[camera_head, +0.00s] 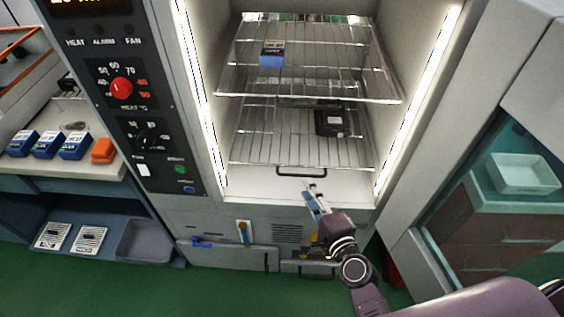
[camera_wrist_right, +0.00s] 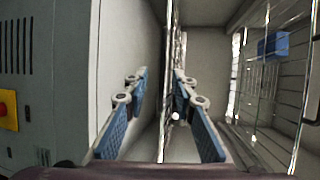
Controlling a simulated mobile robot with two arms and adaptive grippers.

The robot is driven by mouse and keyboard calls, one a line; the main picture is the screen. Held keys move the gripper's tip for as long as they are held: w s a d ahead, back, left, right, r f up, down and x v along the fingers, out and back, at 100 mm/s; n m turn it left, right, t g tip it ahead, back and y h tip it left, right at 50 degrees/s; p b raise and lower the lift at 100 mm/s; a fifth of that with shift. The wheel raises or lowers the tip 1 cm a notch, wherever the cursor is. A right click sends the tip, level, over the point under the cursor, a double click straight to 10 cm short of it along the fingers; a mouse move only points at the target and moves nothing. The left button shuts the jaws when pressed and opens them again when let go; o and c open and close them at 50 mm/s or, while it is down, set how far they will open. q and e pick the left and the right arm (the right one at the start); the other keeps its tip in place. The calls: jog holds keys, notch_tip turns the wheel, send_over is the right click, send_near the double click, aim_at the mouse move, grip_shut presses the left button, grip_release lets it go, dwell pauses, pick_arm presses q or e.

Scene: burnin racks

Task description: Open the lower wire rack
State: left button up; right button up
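The lower wire rack (camera_head: 270,150) sits inside the lit chamber, with a dark bar handle (camera_head: 301,171) at the middle of its front edge. My right gripper (camera_head: 313,189) is just in front of and below that handle, pointing into the chamber. In the right wrist view the gripper (camera_wrist_right: 160,98) is open, its blue-padded fingers apart. The rack's edge (camera_wrist_right: 171,60) shows edge-on between the fingers, as seen from the wrist. I cannot tell whether the fingers touch the handle. My left gripper is not in view.
The upper wire rack (camera_head: 310,85) holds a blue box (camera_head: 272,53). A black box (camera_head: 329,123) is on the lower rack. The control panel (camera_head: 130,110) stands left of the chamber, and a glass-fronted cabinet with a white tray (camera_head: 524,174) stands at right.

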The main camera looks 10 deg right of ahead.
aim_at(300, 175)
jog(key=w, duration=0.4)
jog(key=x, duration=0.3)
jog(key=shift+a+f, duration=0.1)
jog(key=shift+f, duration=0.1)
jog(key=shift+w, duration=0.1)
grip_shut()
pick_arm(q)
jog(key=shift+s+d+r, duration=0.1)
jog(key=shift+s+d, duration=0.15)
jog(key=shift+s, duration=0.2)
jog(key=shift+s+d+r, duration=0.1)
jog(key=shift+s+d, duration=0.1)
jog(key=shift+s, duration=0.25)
pick_arm(e)
jog(key=shift+f, duration=0.1)
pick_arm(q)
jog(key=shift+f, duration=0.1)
